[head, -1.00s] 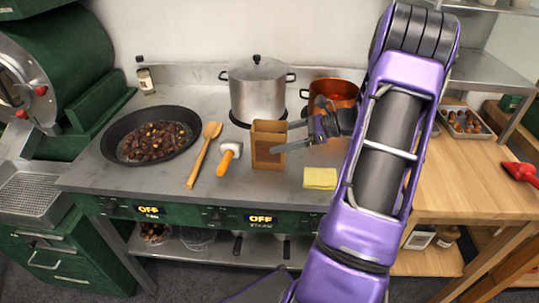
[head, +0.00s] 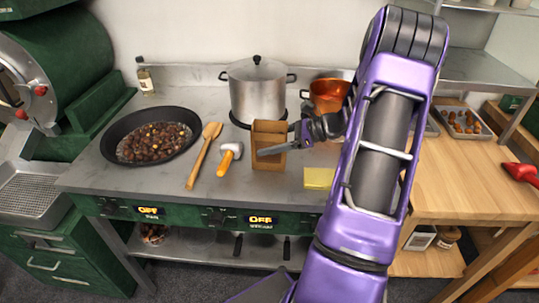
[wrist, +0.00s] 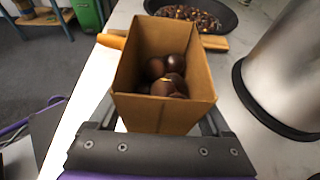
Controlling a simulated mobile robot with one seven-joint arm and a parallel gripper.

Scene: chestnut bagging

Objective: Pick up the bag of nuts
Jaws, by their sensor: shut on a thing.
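The bag of nuts (head: 268,134) is an open-topped brown paper bag standing upright on the metal counter, in front of the large steel pot. In the wrist view the bag (wrist: 160,112) is open toward the camera, with several dark brown chestnuts (wrist: 168,78) at its bottom. My gripper (head: 270,148) reaches in from the right with one finger across the bag's front and the other mostly hidden behind it. In the wrist view the fingers of my gripper (wrist: 160,122) are on the bag's two sides, shut on it. I cannot see any gap under the bag.
A steel pot (head: 257,92) and a copper pot (head: 328,93) stand behind. A brush-like tool (head: 228,160), a wooden spoon (head: 203,155) and a pan of chestnuts (head: 150,140) are left of the bag. A yellow pad (head: 319,178) lies at its right front.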

